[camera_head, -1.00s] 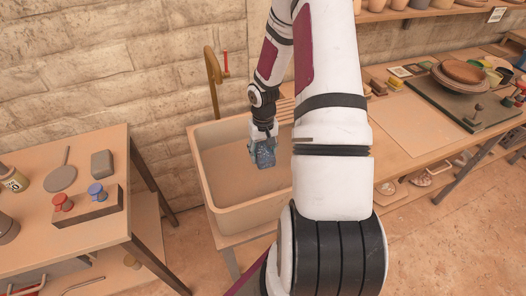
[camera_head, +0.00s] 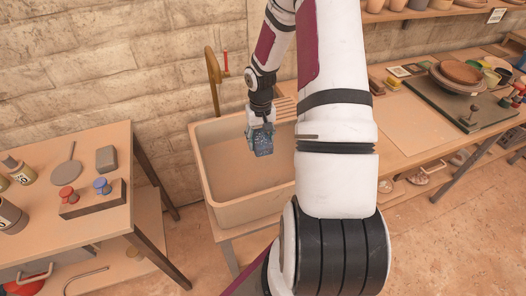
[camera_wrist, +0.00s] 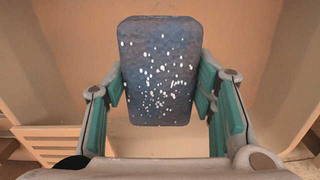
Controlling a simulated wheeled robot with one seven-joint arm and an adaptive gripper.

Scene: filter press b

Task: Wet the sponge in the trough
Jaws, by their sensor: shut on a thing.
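My gripper (camera_head: 262,128) is shut on the sponge (camera_head: 264,146), a dark blue-grey block with white specks. In the wrist view the sponge (camera_wrist: 158,62) sits between the two teal-padded fingers of my gripper (camera_wrist: 161,88), gripped by its sides. The pale trough (camera_head: 238,213) stands against the wall, and the sponge hangs over its opening, toward the back right. The trough's tan inside shows behind the sponge in the wrist view. I cannot tell the sponge's exact height above any water. My arm hides the trough's right side.
A brass tap (camera_head: 212,66) with a red handle rises behind the trough. A side table (camera_head: 103,220) on the left holds a stamp block (camera_head: 92,199), a grey block (camera_head: 106,159) and bottles. A long bench (camera_head: 416,131) with a press and bowls is on the right.

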